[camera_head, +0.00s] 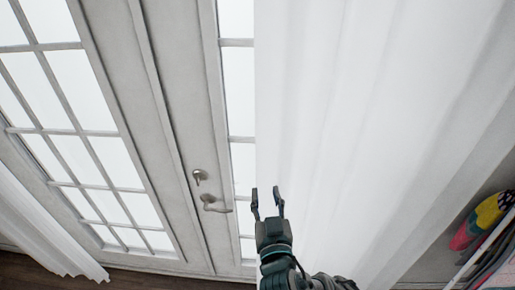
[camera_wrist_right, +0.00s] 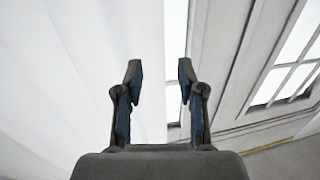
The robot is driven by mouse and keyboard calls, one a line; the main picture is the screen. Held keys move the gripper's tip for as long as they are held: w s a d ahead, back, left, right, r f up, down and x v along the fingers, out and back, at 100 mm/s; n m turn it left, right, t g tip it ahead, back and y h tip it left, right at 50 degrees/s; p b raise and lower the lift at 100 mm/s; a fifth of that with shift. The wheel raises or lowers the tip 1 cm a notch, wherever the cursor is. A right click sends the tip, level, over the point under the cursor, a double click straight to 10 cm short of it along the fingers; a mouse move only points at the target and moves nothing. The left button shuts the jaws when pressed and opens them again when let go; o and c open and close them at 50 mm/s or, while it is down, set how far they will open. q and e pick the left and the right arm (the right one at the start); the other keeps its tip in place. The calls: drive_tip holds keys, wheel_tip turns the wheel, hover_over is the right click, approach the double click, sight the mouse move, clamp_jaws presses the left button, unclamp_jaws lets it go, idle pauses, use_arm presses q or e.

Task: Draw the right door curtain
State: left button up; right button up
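The right door curtain (camera_head: 370,110) is white and hangs in soft folds over the right part of the door. Its left edge runs down near the middle of the head view. It also fills the left of the right wrist view (camera_wrist_right: 75,70). My right gripper (camera_head: 267,203) is at the curtain's left edge, low in the head view. Its two fingers are apart, with nothing seen between them. In the right wrist view the gripper (camera_wrist_right: 160,85) is open, with the curtain edge behind the fingers. I cannot tell whether it touches the cloth. My left gripper is not in view.
The white double door (camera_head: 185,100) has glass panes and a handle (camera_head: 214,204) left of my right gripper. A left curtain (camera_head: 40,230) is drawn aside at the lower left. Colourful cloth items (camera_head: 485,220) are at the lower right. Dark floor (camera_head: 160,279) shows along the bottom.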

sight(254, 155)
drive_tip(key=w+a+p, duration=0.1)
drive_tip(key=w, duration=0.4)
drive_tip(key=w+p, duration=0.1)
drive_tip(key=w, duration=0.4)
drive_tip(key=w+a+p, duration=0.1)
drive_tip(key=w, duration=0.4)
drive_tip(key=shift+w+a, duration=0.15)
drive_tip(key=shift+a, duration=0.2)
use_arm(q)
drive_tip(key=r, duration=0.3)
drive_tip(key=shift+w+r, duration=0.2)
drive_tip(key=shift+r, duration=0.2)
use_arm(e)
drive_tip(key=shift+w+d, duration=0.2)
drive_tip(key=shift+w, duration=0.15)
drive_tip(key=shift+c, duration=0.2)
drive_tip(key=shift+a, duration=0.3)
clamp_jaws()
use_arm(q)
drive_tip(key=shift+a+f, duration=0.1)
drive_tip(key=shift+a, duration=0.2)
use_arm(e)
drive_tip(key=shift+a, duration=0.1)
